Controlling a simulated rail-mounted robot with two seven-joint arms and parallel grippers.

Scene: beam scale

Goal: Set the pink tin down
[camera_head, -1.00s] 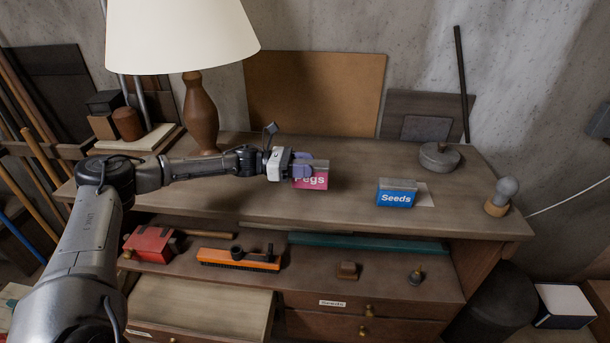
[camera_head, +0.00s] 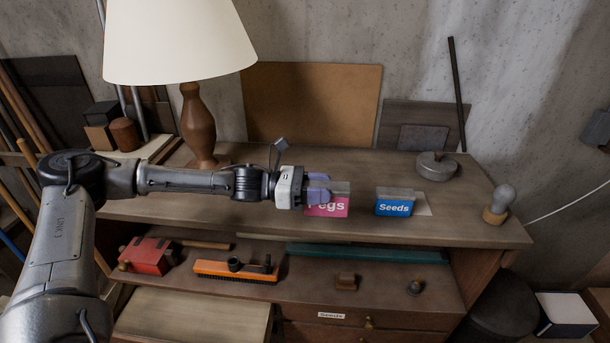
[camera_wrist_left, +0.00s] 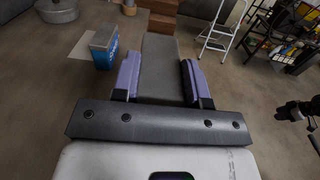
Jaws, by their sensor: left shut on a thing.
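The pink tin (camera_head: 330,210), lettered "Pegs", has a grey top and is at the right end of my left arm in the head view. My left gripper (camera_head: 319,189) is shut on it, its purple fingers covering part of the label. In the left wrist view the tin's grey top (camera_wrist_left: 160,68) lies between the fingers (camera_wrist_left: 160,78). The tin looks upright, close over or on the bench top (camera_head: 270,210); I cannot tell whether it touches.
A blue "Seeds" tin (camera_head: 394,208) stands a short gap to the right, beside a pale card (camera_head: 424,207). A lamp (camera_head: 198,125) stands behind my arm.

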